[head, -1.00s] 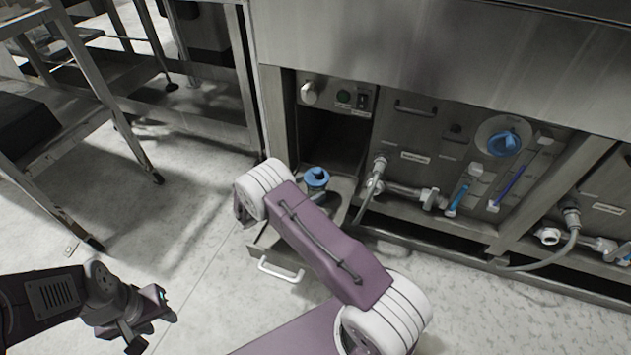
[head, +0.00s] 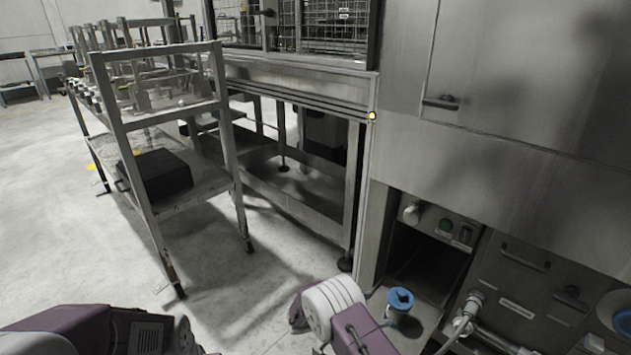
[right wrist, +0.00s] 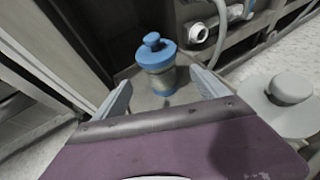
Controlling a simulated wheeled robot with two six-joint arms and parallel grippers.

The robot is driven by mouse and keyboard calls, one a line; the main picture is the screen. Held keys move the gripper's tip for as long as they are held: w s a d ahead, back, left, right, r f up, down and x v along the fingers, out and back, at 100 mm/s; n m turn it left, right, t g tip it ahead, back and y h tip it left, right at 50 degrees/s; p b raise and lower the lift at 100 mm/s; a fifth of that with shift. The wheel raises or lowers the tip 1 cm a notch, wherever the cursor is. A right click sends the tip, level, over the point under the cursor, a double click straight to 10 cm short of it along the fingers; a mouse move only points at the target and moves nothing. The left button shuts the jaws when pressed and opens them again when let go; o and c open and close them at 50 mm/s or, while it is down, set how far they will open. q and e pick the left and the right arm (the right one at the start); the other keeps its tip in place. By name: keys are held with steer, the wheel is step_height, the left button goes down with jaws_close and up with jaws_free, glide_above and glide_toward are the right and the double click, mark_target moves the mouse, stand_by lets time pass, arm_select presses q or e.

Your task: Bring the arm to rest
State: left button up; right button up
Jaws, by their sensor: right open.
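My right arm (head: 335,308) comes in at the bottom of the head view, beside the opening in the machine's lower front. In the right wrist view my right gripper (right wrist: 160,78) is open, its two fingers spread. A blue-lidded container (right wrist: 157,68) stands upright beyond the fingers, seen in the gap between them; no grip on it shows. In the head view the container (head: 401,300) stands on a pulled-out shelf or drawer, just right of my arm. My left arm (head: 100,331) shows at the bottom left; its gripper is out of the picture.
The steel machine front (head: 520,190) rises close on the right, with hoses and valves low down. A metal rack cart (head: 228,150) with a black box (head: 160,174) stands to the left. Pale floor (head: 50,235) is open at the far left.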

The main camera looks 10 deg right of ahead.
steer(key=s+d+r+m+g+y+p, duration=0.1)
steer(key=d+r+m, duration=0.2)
steer(key=r, duration=0.5)
steer(key=d+r+m+g+p, duration=0.1)
steer(key=d+r+m, duration=0.15)
steer(key=r, duration=0.55)
steer(key=s+a+r+m+g+y+p, duration=0.1)
steer(key=s+m+y, duration=0.3)
steer(key=s, duration=0.4)
steer(key=s+a+r+m+g+y+p, duration=0.1)
steer(key=s+r+m+y, duration=0.2)
steer(key=s, duration=0.5)
steer(key=s+a+f+m+y, duration=0.5)
steer(key=s+a+m, duration=0.2)
steer(key=a, duration=0.1)
step_height(320, 180, up, 38)
steer(key=w+a+m+t+p, duration=0.1)
steer(key=m+p, duration=0.1)
steer(key=p, duration=3.6)
steer(key=shift+w, duration=0.35)
